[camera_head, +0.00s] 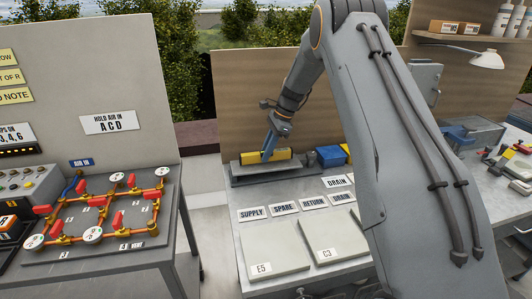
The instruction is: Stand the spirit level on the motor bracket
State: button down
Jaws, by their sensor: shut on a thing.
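The spirit level (281,154) looks like a yellow bar lying lengthwise along the back of the middle bench. My gripper (268,152) points down at its middle and is shut on it, with a blue finger showing in front of the yellow. Under the level is a long, low grey and dark base (262,174), which may be the motor bracket. I cannot tell from this view whether the level rests on it or is held just above it. The far finger is hidden.
A blue box (330,156) with a yellow part behind it stands just right of the level. Labels and two grey plates (275,258) lie on the bench (245,228) in front. My arm hides the bench's right part. A pipe board (105,210) stands left.

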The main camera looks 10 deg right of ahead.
jog(key=shift+f, duration=0.45)
dwell(0.3)
jog(key=c, duration=1.6)
grip_release()
jog(key=shift+o, duration=0.2)
jog(key=shift+b+v, duration=1.5)
jog(key=shift+v, duration=2.4)
jog(key=s+a+f+n+h, duration=0.1)
jog(key=s+n, duration=0.8)
jog(key=s, duration=0.9)
jog(key=s+a+f+n+t+h, duration=0.1)
jog(key=s+n, duration=0.8)
jog(key=s, duration=1)
jog(key=shift+a+f+h, duration=0.5)
jog(key=shift+f+h, duration=0.15)
jog(key=shift+h, duration=0.55)
